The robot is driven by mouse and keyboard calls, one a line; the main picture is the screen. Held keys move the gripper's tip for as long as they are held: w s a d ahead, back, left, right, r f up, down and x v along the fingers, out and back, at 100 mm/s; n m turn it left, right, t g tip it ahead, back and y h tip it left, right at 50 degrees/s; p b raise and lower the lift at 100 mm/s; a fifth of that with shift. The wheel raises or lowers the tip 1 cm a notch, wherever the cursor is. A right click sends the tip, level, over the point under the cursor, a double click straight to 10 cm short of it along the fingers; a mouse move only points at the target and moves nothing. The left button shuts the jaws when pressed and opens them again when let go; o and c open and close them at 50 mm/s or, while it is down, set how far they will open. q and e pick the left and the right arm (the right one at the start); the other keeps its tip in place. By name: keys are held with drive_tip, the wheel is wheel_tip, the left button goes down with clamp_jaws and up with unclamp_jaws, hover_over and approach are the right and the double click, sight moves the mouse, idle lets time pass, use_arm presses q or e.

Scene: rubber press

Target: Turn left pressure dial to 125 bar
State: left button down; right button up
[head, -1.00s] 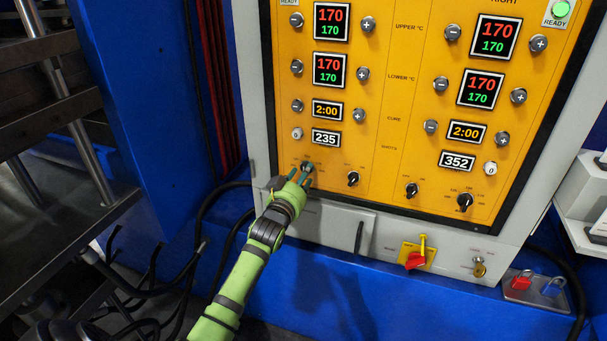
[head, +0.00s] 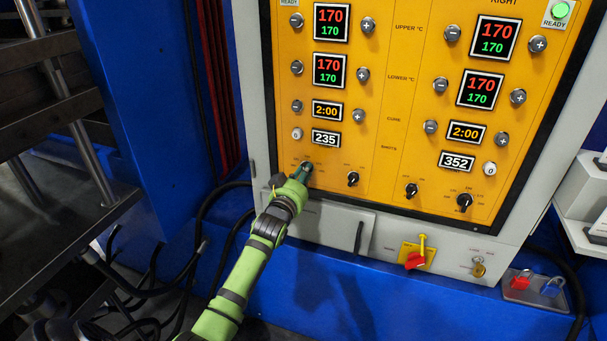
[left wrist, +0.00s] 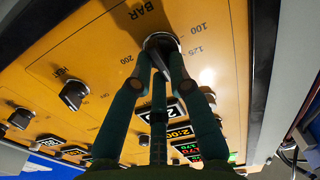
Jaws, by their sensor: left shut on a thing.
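The left pressure dial (left wrist: 161,41) is a dark round knob on the yellow panel, with BAR, 100, 125 and 200 printed around it. My left gripper (left wrist: 160,58) is shut on it, one finger on each side, as the left wrist view shows. In the head view my left gripper (head: 305,170) reaches up to the panel's lower left and mostly covers the dial. Which mark the dial's pointer faces is hidden by the fingers. My right gripper is in neither view.
A black selector knob (head: 352,179) sits just right of the dial, with two more knobs (head: 411,190) (head: 464,202) further right. Black cables (head: 205,215) hang at left.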

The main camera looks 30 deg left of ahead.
use_arm(q)
drive_tip(key=n+p, duration=0.1)
drive_tip(key=n, duration=0.3)
drive_tip(key=n+p, duration=0.2)
drive_tip(key=n, duration=0.3)
drive_tip(key=shift+a+r, duration=0.1)
drive_tip(key=shift+a, duration=0.1)
drive_tip(key=shift+n, duration=0.3)
idle(0.3)
drive_tip(key=c, duration=1.2)
unclamp_jaws()
drive_tip(key=v, duration=1.2)
drive_tip(key=shift+s, duration=0.1)
